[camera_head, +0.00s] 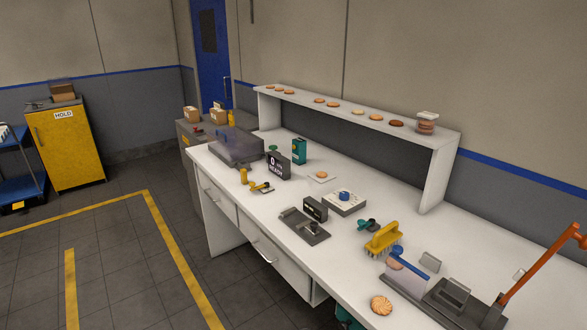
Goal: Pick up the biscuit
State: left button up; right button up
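A round golden biscuit (381,305) with a ridged, swirled top lies flat on the white bench near its front edge, at the lower right. A smaller biscuit (321,174) lies on a white square plate (312,179) further back. Another biscuit (394,263) is partly hidden by a clear and blue holder (407,272). Neither gripper is in view.
Beside the front biscuit are a dark metal fixture (450,296) and an orange lever (540,266). A scale (344,201), a dark display (279,165) and a green box (299,150) are further left. The bench (345,266) left of the biscuit is clear.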

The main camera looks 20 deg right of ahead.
aim_at(320, 174)
jog(key=i+j+z, duration=0.2)
jog(key=i+z, duration=0.15)
jog(key=i+j+z, duration=0.4)
jog(key=i, duration=0.15)
